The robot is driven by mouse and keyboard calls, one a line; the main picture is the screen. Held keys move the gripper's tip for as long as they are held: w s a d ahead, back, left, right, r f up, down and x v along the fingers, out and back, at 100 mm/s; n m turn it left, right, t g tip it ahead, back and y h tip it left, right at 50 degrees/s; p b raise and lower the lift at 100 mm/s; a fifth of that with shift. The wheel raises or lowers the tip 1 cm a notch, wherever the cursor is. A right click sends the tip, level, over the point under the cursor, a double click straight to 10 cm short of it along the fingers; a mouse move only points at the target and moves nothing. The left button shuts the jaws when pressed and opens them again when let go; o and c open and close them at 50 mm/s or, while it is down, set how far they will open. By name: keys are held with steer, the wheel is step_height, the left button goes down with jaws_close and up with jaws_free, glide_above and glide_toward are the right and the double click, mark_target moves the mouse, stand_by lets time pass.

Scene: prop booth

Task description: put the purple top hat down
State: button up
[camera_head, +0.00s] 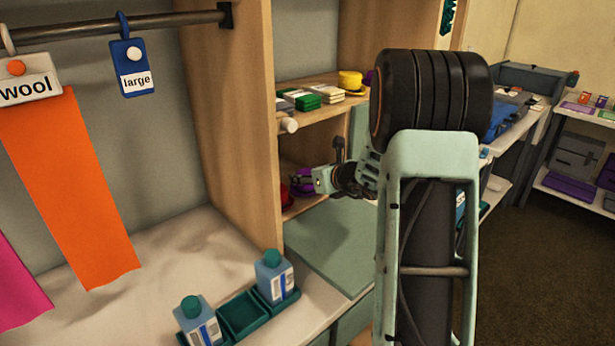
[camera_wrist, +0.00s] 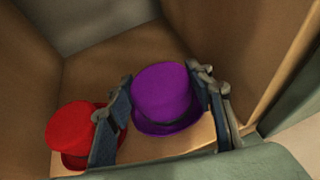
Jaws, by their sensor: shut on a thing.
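The purple top hat (camera_wrist: 162,95) is between the two fingers of my gripper (camera_wrist: 168,112) in the wrist view, and the gripper is shut on it. The hat is upright, with its brim low between the fingers. In the head view the purple hat (camera_head: 305,184) shows only in part at my gripper (camera_head: 312,182), over the lower wooden shelf (camera_head: 303,206). The wrist view shows the shelf close under the hat; I cannot tell whether the brim touches it.
A red hat (camera_wrist: 78,130) stands just left of my gripper's left finger. Wooden walls close in the cubby. The upper shelf (camera_head: 325,112) holds a yellow hat (camera_head: 350,80) and folded stacks. A green surface (camera_head: 340,240) lies in front, with bottles (camera_head: 274,277) on the near counter.

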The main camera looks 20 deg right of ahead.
steer(key=shift+f, duration=0.2)
steer(key=o, duration=0.9)
steer(key=shift+r, duration=0.1)
steer(key=shift+r, duration=0.25)
steer(key=p+v, duration=0.1)
steer(key=v, duration=1.1)
steer(key=shift+f, duration=0.1)
